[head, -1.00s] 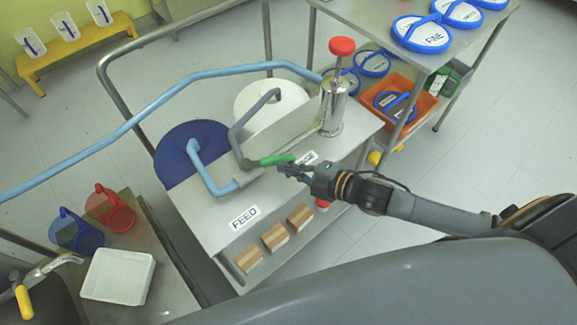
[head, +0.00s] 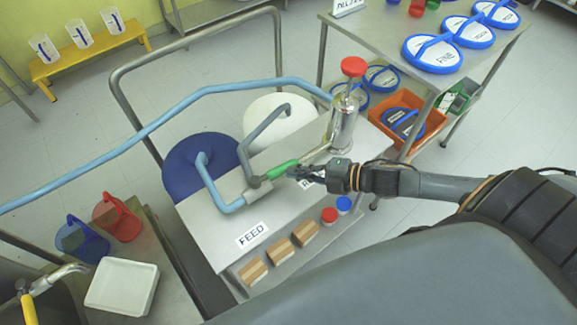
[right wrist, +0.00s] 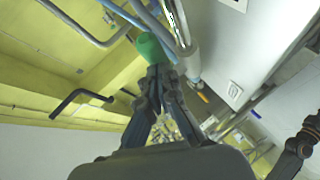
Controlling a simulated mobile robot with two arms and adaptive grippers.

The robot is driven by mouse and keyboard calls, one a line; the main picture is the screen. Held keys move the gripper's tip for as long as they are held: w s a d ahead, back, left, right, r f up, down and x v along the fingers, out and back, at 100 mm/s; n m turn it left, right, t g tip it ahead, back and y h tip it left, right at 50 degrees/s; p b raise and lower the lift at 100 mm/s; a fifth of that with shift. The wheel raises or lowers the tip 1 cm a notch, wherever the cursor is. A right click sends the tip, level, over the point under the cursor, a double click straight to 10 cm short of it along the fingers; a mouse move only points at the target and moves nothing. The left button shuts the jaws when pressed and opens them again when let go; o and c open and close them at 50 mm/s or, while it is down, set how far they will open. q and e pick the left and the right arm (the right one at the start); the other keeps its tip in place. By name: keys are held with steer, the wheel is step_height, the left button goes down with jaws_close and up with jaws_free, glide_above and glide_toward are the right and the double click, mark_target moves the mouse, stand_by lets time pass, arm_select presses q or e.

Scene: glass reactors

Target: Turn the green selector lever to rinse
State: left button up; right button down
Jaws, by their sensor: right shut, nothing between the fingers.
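The green selector lever (head: 283,169) sits on the grey valve where the pipes meet on the steel trolley top. It points up and right, away from the FEED label (head: 252,234). A second label (head: 307,184) lies just below the lever's tip, mostly hidden by my right gripper; only its first letter shows. My right gripper (head: 301,172) is shut and empty, its fingertips at or against the lever's free end. In the right wrist view, the green lever end (right wrist: 150,48) is just beyond the closed fingertips (right wrist: 157,72); contact is unclear. My left gripper is not in view.
A steel cylinder with a red knob (head: 353,67) stands behind my right gripper. An orange crate (head: 408,122) is to the right. The trolley top near FEED is clear.

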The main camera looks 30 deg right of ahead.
steer(key=shift+w+d, duration=0.25)
steer(key=shift+w, duration=0.4)
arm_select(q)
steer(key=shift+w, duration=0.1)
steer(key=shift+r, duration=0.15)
arm_select(e)
steer(key=shift+r, duration=0.15)
